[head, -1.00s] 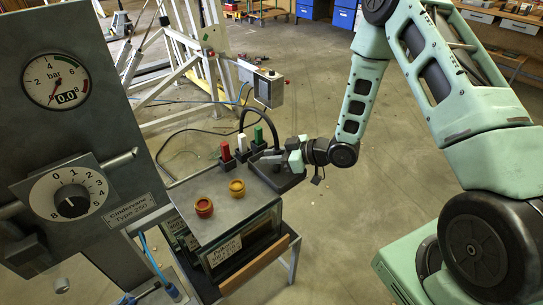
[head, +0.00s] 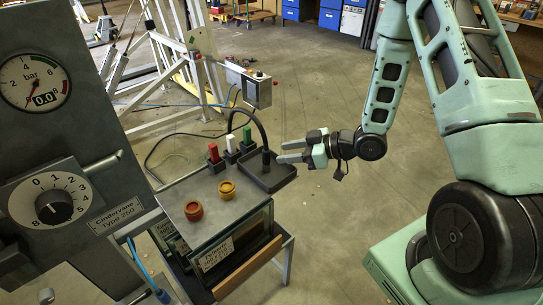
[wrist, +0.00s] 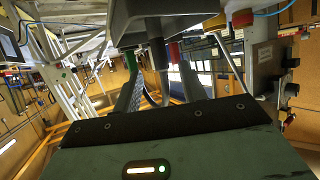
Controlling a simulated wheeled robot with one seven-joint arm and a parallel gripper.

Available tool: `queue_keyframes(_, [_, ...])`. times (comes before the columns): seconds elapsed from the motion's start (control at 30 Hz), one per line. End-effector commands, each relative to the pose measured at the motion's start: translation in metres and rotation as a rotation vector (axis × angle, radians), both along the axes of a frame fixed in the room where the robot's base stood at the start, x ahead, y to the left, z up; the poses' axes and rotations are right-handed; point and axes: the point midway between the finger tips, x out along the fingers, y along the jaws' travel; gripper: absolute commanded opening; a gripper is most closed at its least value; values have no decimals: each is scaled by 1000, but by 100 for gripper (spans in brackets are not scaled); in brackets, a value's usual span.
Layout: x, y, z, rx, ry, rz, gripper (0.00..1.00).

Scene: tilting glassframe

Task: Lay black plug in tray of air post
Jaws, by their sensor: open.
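The air post (head: 75,150) stands at the left, with its box-shaped stand beside it. Its black tray (head: 287,173) sits at the stand's back right corner. The black plug (head: 265,157) is in the tray and looks upright, with a black hose arching up from it to the left. My gripper (head: 281,152) is open and empty, just right of the plug, its fingers pointing left towards it. In the wrist view, which looks upside down, the plug (wrist: 158,54) shows between and beyond the two fingers, apart from them.
Red (head: 214,154), white (head: 231,143) and green (head: 247,135) upright pieces stand left of the tray. A red-orange knob (head: 194,210) and a yellow knob (head: 227,190) are on the stand's top. A grey box (head: 257,91) on a post is behind.

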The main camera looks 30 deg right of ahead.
Motion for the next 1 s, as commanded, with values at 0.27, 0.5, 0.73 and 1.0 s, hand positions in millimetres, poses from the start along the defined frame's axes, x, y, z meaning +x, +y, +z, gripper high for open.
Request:
queue_keyframes(0.27, [-18, -20, 12, -5, 2, 0, 42])
queue_keyframes(0.5, [3, 15, 26, -236, 95, -26, 42])
queue_keyframes(0.73, [-25, 80, 65, -520, 322, -128, 42])
queue_keyframes(1.0, [-162, 146, 115, -689, 664, -160, 42])
